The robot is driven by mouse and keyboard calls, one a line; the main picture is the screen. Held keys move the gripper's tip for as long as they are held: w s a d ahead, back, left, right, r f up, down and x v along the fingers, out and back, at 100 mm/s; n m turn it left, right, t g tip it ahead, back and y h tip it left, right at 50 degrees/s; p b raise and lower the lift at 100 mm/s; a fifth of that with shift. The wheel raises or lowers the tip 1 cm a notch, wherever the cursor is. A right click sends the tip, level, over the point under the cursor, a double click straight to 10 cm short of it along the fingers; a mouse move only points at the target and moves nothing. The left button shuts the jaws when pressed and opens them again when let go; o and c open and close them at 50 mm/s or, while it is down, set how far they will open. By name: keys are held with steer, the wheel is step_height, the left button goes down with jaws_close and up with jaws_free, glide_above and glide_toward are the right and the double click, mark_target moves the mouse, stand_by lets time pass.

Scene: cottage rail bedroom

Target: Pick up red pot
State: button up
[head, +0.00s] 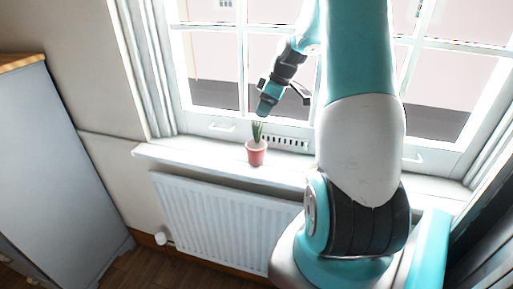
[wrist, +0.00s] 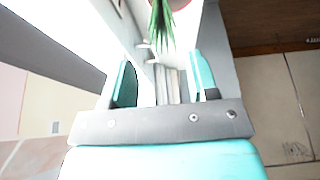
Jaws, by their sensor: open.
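The red pot (head: 256,153) stands upright on the white windowsill, with a green spiky plant (head: 257,131) growing from it. My gripper (head: 266,108) is just above the plant in the head view, pointing down. In the wrist view, the two teal fingers (wrist: 163,78) are spread apart with nothing between them. The green leaves (wrist: 162,28) show beyond the fingertips at the top of that view. Only a sliver of the red pot (wrist: 178,4) shows at the top edge there; the rest is cut off.
The windowsill (head: 200,157) is narrow, with a white radiator (head: 215,215) below it. The window (head: 215,85) stands close behind the pot. A grey cabinet (head: 55,170) stands at the left. The sill left of the pot is clear.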

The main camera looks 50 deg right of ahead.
mark_target(258, 121)
steer(key=p+x, duration=0.1)
steer(key=x, duration=0.3)
steer(key=p+x, duration=0.1)
steer(key=x, duration=0.3)
steer(key=shift+a, duration=0.25)
jaws_close()
